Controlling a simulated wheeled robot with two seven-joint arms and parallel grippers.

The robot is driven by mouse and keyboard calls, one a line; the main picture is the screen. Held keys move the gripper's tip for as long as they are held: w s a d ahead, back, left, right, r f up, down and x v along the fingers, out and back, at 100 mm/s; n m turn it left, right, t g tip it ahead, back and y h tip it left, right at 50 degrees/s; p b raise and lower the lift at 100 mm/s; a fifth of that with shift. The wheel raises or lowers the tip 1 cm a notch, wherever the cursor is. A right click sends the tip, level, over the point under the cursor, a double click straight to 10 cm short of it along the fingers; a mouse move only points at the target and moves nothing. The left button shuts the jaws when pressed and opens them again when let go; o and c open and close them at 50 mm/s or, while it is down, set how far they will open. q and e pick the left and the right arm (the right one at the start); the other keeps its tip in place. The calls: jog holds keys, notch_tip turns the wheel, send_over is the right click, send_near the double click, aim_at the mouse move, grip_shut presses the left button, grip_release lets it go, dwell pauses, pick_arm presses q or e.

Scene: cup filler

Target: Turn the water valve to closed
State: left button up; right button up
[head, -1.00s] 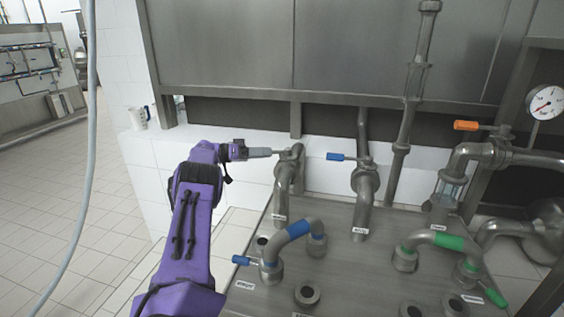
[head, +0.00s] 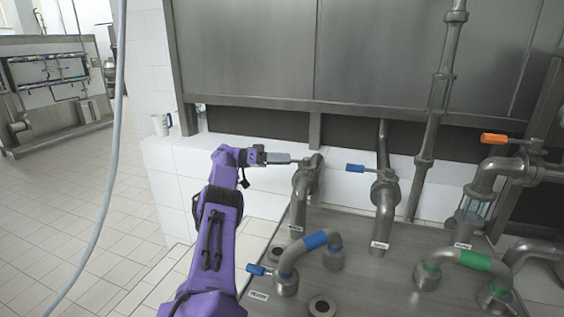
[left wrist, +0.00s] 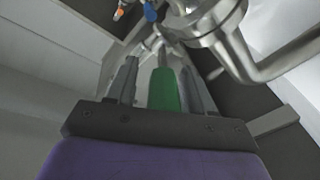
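My left gripper (head: 288,160) reaches from the left to the valve (head: 310,165) on the leftmost upright pipe. In the left wrist view a green handle (left wrist: 165,88) lies between the two fingers of my left gripper (left wrist: 160,85). The fingers are apart, with a narrow gap on the handle's left side; the right finger is close to it or touching. In the head view the handle is hidden by the gripper. The pipe labels are too small to read, so I cannot tell which one says water. My right gripper is not in view.
A blue-handled valve (head: 358,168) stands just right of the gripper, and an orange-handled one (head: 494,138) farther right. Bent pipes with a blue band (head: 315,240) and a green band (head: 474,260) rise from the metal top.

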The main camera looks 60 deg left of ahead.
pick_arm(q)
jog(key=shift+f, duration=0.1)
notch_tip(320, 180, up, 3)
jog(key=shift+r, duration=0.2)
jog(key=s+d+r+b, duration=0.4)
jog(key=s+d+r, duration=0.3)
jog(key=d, duration=0.5)
notch_tip(320, 180, up, 3)
jog(key=shift+s+f+b, duration=0.15)
jog(key=shift+b, duration=0.25)
